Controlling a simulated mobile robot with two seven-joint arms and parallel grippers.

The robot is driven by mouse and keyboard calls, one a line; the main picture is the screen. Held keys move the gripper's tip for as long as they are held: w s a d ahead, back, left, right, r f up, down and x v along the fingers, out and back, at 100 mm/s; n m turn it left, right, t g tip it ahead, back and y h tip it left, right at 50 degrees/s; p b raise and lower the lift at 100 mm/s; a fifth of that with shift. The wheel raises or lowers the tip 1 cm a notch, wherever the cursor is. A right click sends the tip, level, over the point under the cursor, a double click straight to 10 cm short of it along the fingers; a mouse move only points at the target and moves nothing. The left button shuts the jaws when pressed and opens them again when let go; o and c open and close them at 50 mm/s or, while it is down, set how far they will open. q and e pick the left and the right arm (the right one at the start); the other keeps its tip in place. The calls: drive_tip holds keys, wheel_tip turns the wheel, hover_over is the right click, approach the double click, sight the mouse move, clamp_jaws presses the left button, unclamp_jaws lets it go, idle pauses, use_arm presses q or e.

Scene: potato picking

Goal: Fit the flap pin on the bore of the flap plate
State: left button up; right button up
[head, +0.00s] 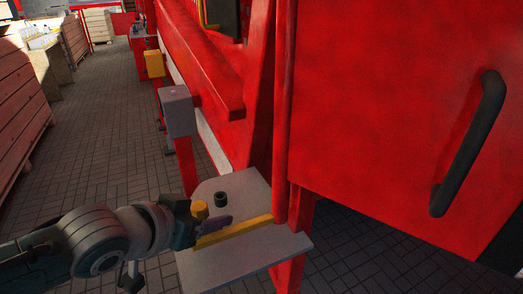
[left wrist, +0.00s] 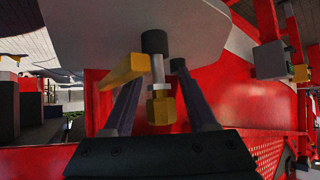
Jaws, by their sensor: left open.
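The pin has a yellow faceted head (head: 200,209), and a bare silver shaft (left wrist: 157,70) shows in the left wrist view. Its shaft meets a black collar (left wrist: 154,42) at the grey plate (head: 245,262); how deep it sits cannot be told. In the head view, the gripper hides the pin's lower part. My right gripper is not in view.
A yellow bar (head: 236,231) lies across the plate beside the pin. The red machine (head: 385,105) with a black handle (head: 468,143) rises at the right. A grey box (head: 179,110) stands behind the plate. The paved floor (head: 105,125) is open at the left.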

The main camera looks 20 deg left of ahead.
use_arm(q)
drive_tip(key=p+v, duration=0.2)
drive_tip(key=v, duration=0.5)
drive_tip(key=shift+s, duration=0.4)
drive_tip(key=shift+s+a+r, duration=0.2)
drive_tip(key=shift+s+r, duration=0.2)
drive_tip(key=shift+s+d, duration=0.1)
drive_tip(key=shift+d, duration=0.05)
drive_tip(key=s+d+r+g+p, duration=0.1)
drive_tip(key=s+d+r+g, duration=0.15)
drive_tip(key=s, duration=0.25)
drive_tip(key=s+d+r+m+g+p, duration=0.1)
drive_tip(key=s+d+r+g, duration=0.15)
drive_tip(key=s, duration=0.25)
drive_tip(key=s+d+r+g+p, duration=0.1)
drive_tip(key=s+d+r+g, duration=0.15)
drive_tip(key=s, duration=0.35)
wheel_tip(320, 180, up, 34)
drive_tip(key=p, duration=3.3)
drive_tip(key=shift+w+a+f, duration=0.2)
drive_tip(key=shift+w+a, duration=0.15)
drive_tip(key=shift+a, duration=0.1)
